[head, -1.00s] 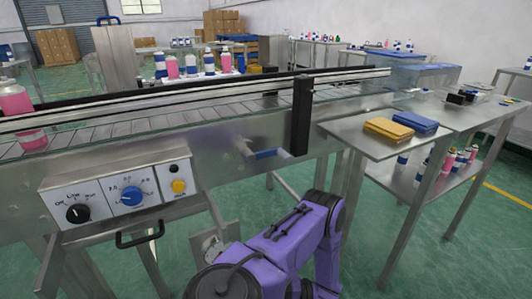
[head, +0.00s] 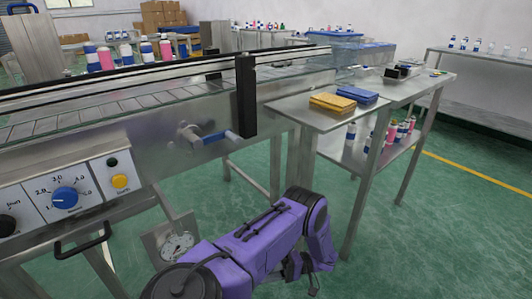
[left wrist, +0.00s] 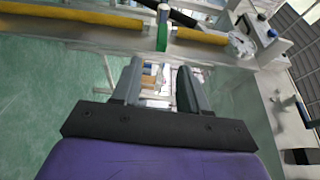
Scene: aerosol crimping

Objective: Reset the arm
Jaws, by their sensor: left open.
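In the left wrist view my left gripper (left wrist: 160,67) is open, its two grey fingers apart with nothing between them. Beyond the fingers are a pale frame and floor, with yellow bars (left wrist: 75,12) across the top. In the head view a purple arm of mine (head: 250,238) reaches in from the bottom and bends downward in front of the table. I cannot tell which arm it is; no gripper fingers show clearly there. It holds nothing that I can see.
A conveyor (head: 125,105) with a knob panel (head: 92,182) runs along the left. Green floor (head: 440,230) is clear at the right.

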